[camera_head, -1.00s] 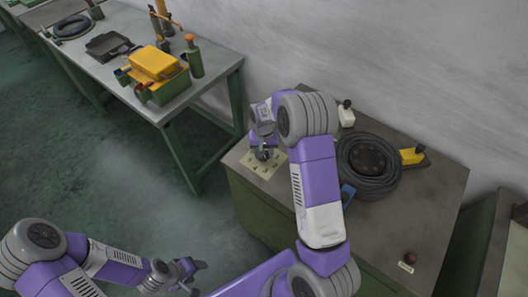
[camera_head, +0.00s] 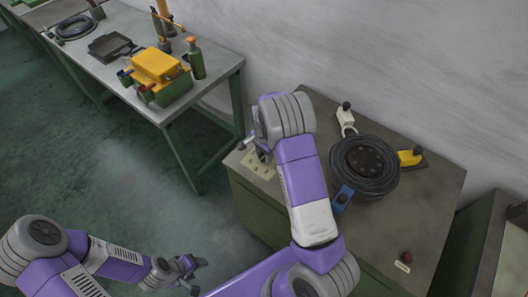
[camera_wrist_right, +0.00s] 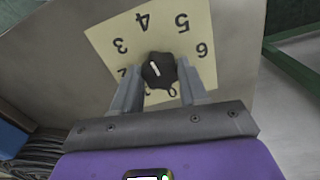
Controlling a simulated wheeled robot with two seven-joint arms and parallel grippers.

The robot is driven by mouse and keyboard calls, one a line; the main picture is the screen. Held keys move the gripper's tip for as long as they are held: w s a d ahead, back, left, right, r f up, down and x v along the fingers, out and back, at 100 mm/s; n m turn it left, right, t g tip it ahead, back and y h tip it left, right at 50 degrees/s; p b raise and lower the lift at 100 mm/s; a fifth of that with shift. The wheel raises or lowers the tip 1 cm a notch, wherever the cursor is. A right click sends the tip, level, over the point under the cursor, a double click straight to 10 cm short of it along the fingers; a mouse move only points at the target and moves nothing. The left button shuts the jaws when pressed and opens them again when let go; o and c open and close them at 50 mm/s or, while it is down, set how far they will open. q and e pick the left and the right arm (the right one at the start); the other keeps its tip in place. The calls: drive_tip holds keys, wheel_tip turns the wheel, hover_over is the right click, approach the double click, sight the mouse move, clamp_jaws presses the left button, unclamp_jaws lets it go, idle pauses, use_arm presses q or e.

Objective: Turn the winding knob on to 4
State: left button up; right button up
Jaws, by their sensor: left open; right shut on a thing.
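The winding knob (camera_wrist_right: 159,71) is a small black dial with a white mark, on a cream plate with printed numbers (camera_wrist_right: 181,48). In the right wrist view the numbers appear upside down, and the mark points up and slightly left, roughly towards the 4; its exact alignment is unclear. My right gripper (camera_wrist_right: 158,84) is shut on the knob, one finger on each side. In the head view the plate (camera_head: 258,170) lies at the cabinet's left corner, with my right gripper (camera_head: 259,150) over it. My left gripper (camera_head: 196,275) is open and empty, low over the floor.
The cabinet top (camera_head: 410,215) also holds a black cable coil (camera_head: 345,160), a yellow-and-black part (camera_head: 410,157), a white part (camera_head: 346,117), a blue part (camera_head: 342,199) and a red knob (camera_head: 406,257). A bench (camera_head: 215,58) with tools stands at the back left.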

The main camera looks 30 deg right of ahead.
drive_tip(key=shift+m, duration=0.7)
drive_tip(key=o, duration=1.1)
drive_tip(key=shift+c, duration=0.2)
drive_tip(key=shift+r, duration=0.1)
wheel_tip(320, 180, up, 8)
drive_tip(key=shift+f+p, duration=0.25)
drive_tip(key=shift+p, duration=0.3)
